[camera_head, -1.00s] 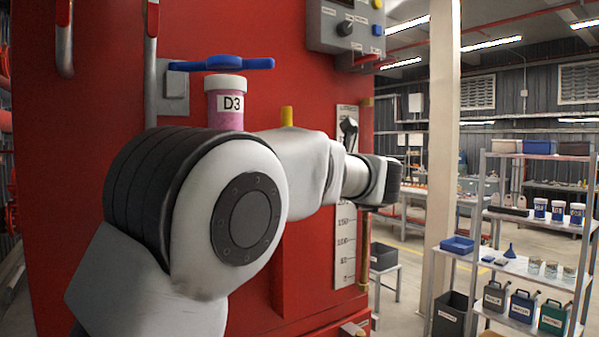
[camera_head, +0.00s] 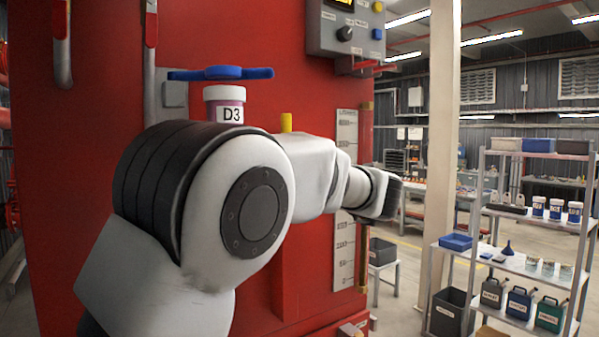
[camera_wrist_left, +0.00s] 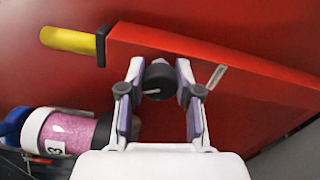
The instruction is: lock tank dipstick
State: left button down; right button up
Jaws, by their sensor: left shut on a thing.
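My left gripper (camera_wrist_left: 160,72) is shut on a round black knob (camera_wrist_left: 159,84) with a white line on its face, in the left wrist view. The knob sits between the two fingers against the red tank; it appears to be the dipstick's head. In the head view my left arm reaches right across the red tank (camera_head: 130,80). Its gripper and the knob are hidden behind the wrist there. The dipstick's shaft is not visible. My right gripper is not in view.
A pink jar labelled D3 (camera_head: 225,108) stands below a blue handle (camera_head: 221,73), close to my arm. A white level scale (camera_head: 345,255) and control box (camera_head: 345,28) are on the right. Shelves (camera_head: 520,262) stand farther right.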

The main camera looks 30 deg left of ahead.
pick_arm(q)
jog(key=m+p, duration=0.2)
jog(key=m, duration=0.2)
jog(key=shift+r, duration=0.2)
jog(key=shift+f+m+p, duration=0.1)
jog(key=shift+m+p, duration=0.4)
jog(key=shift+m, duration=0.1)
jog(key=shift+f, duration=0.1)
jog(key=c, duration=0.8)
grip_release()
jog(key=shift+w+f, duration=0.1)
